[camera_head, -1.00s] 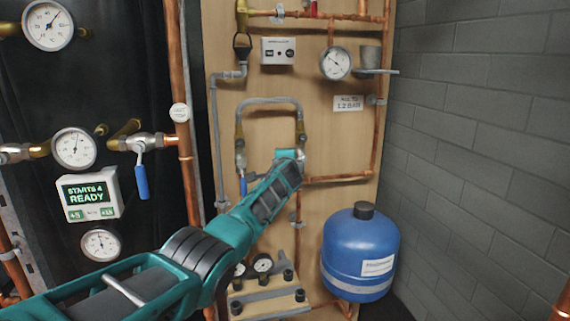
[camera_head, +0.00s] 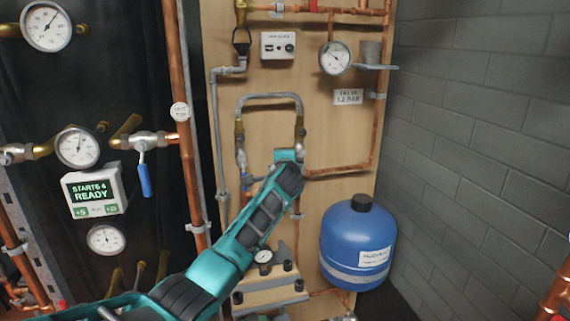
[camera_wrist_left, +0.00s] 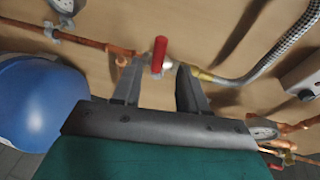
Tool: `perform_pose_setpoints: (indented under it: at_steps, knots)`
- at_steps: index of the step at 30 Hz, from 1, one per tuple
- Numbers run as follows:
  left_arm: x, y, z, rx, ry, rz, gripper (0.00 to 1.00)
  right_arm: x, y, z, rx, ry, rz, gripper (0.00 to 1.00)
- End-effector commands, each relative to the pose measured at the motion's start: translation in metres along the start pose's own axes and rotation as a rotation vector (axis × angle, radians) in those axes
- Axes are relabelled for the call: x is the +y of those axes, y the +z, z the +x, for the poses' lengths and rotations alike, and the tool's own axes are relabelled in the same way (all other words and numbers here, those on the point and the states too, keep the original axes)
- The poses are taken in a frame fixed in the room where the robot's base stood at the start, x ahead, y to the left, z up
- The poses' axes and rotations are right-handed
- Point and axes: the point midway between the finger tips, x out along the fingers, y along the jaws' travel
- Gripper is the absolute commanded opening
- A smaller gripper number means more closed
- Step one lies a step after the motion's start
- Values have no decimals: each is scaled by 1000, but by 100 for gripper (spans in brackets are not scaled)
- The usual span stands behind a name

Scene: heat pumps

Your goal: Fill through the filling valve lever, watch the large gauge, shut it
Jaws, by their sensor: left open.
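A red valve lever (camera_wrist_left: 158,55) stands at the end of a grey braided hose (camera_wrist_left: 285,45), joined to copper pipe. My left gripper (camera_wrist_left: 157,68) is open, with one finger on either side of the red lever; contact is not clear. In the head view the left arm's end (camera_head: 287,160) covers that lever at the right leg of the hose loop (camera_head: 268,97). A blue lever (camera_head: 249,185) at the left leg is partly hidden by the arm. A round white gauge (camera_head: 335,58) hangs above a sign (camera_head: 348,97) reading 1.2 BAR; its needle is too small to read.
A blue expansion vessel (camera_head: 357,240) stands right of the arm. Copper pipe (camera_head: 376,130) runs down the board's right side. A white control box (camera_head: 278,46) is above the loop. Other gauges (camera_head: 46,26) and a display (camera_head: 94,190) are at left. A brick wall (camera_head: 480,120) closes the right.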

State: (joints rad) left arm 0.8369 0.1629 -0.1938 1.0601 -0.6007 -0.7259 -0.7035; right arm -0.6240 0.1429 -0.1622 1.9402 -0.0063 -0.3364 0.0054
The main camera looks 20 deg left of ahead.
Motion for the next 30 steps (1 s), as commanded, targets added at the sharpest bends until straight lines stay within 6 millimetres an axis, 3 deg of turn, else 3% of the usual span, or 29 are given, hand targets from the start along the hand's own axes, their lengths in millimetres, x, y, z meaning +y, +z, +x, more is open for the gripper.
perform_pose_setpoints:
  at_steps: [15, 30]
  knots:
    - [0, 0, -60, 1, -1, 1, 43, 0, -7, -5, 0, -1, 0, 0]
    - [0, 0, -66, 1, 0, 1, 43, 0, -7, -5, 0, -1, 0, 0]
